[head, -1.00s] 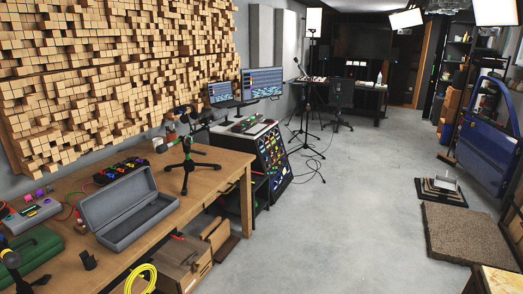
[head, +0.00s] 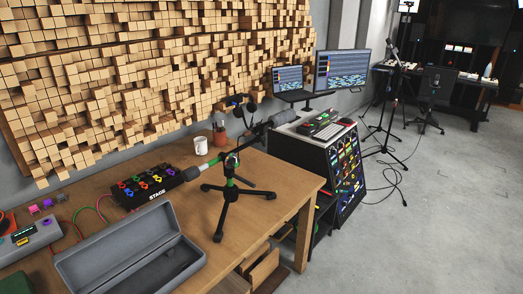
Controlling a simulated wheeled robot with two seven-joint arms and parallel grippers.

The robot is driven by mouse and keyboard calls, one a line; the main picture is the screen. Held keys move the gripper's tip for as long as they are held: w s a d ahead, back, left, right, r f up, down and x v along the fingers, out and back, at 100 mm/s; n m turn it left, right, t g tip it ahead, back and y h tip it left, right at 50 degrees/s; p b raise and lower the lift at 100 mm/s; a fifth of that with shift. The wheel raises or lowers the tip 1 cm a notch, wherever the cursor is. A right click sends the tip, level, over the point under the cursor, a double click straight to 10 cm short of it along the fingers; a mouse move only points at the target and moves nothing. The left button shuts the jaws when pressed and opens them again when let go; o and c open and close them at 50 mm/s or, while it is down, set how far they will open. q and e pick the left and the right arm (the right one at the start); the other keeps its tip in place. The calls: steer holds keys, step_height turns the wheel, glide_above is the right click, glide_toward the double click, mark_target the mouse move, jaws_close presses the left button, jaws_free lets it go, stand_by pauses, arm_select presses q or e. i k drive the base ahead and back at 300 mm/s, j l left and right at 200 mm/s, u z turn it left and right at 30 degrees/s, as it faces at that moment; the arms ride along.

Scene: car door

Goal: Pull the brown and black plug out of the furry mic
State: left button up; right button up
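A small black tripod stand (head: 228,196) with green bands stands on the wooden desk. It carries a long dark boom-like microphone (head: 252,133) that slants up to the right. The lower left end (head: 191,172) is dark and points toward the black stage box; I cannot tell whether this is the brown and black plug. Neither of my grippers is in view.
An open grey case (head: 130,250) lies on the wooden desk (head: 262,172) left of the stand. A black stage box (head: 147,186) and white mug (head: 200,145) are behind. A rack (head: 343,175) stands right of the desk. Open floor (head: 420,230) lies at the right.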

mark_target(252, 132)
steer(key=i+l+u, duration=0.15)
steer(key=i, duration=0.4)
steer(key=l+u, duration=0.1)
steer(key=u, duration=0.25)
steer(key=i+l+u, duration=0.1)
steer(key=u, duration=0.25)
steer(key=l+u, duration=0.1)
steer(key=u, duration=0.25)
